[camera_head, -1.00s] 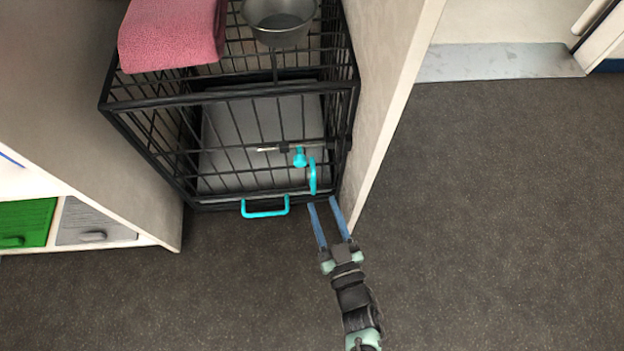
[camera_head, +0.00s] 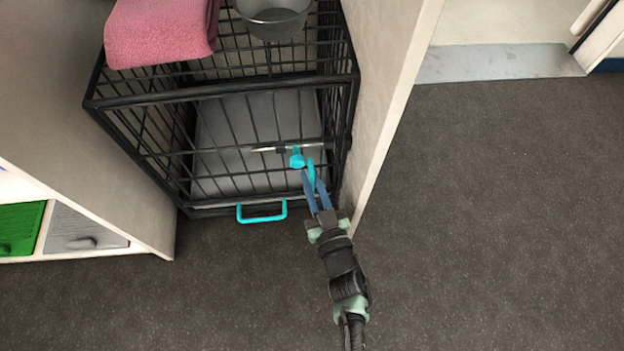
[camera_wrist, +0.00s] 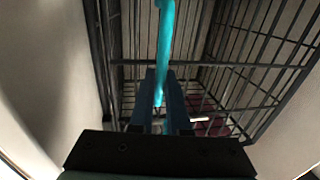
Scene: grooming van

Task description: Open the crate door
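A black wire crate (camera_head: 190,210) stands between two pale panels, its barred door (camera_head: 228,172) facing me and shut as far as I can see.
A cyan loop handle (camera_head: 262,212) sticks out low at the crate's front. The right panel (camera_head: 385,110) is close beside my gripper. Open dark floor (camera_head: 490,220) lies to the right.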

